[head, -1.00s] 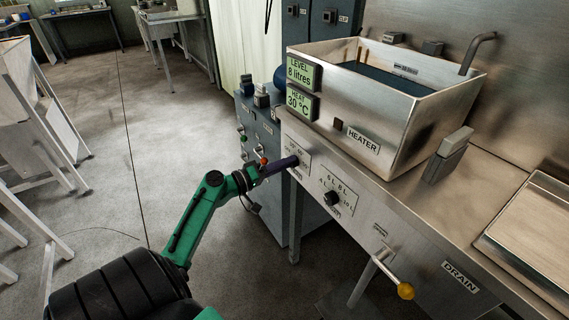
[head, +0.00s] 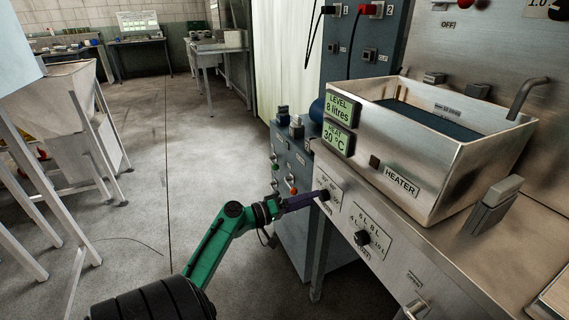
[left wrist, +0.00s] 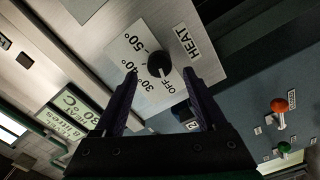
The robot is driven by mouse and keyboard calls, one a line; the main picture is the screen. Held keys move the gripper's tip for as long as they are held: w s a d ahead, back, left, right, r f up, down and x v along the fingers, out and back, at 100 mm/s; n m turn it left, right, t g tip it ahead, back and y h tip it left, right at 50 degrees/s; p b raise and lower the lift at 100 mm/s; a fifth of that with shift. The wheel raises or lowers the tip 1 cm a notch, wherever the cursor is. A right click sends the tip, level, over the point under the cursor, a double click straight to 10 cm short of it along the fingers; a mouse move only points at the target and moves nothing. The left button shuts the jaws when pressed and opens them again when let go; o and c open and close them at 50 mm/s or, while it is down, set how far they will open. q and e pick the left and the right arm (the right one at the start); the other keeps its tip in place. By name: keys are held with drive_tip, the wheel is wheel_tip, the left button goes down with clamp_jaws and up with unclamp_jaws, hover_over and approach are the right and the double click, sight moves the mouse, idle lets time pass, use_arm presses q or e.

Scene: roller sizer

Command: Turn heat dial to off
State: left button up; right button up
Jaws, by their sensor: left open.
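The heat dial (left wrist: 158,63) is a round black knob on a pale plate marked 30, 40, 50 and OFF, next to a HEAT label. I cannot clearly tell which mark its pointer faces. My left gripper (left wrist: 160,74) is open, with one dark finger on either side of the dial; I cannot tell whether they touch it. In the head view, my left gripper (head: 303,200) reaches the front panel at the dial and mostly hides it. The display (head: 338,138) reads HEAT 30 °C. My right gripper is not in view.
A second black dial (head: 362,237), marked in litres, sits to the right on the same panel. The metal heater tank (head: 440,170) stands above. A blue-grey cabinet (head: 300,225) with red and green buttons stands close behind my left gripper. Open floor lies to the left.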

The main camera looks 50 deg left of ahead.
use_arm(q)
drive_tip(key=b+v, duration=0.1)
drive_tip(key=v, duration=1)
drive_tip(key=shift+s, duration=0.3)
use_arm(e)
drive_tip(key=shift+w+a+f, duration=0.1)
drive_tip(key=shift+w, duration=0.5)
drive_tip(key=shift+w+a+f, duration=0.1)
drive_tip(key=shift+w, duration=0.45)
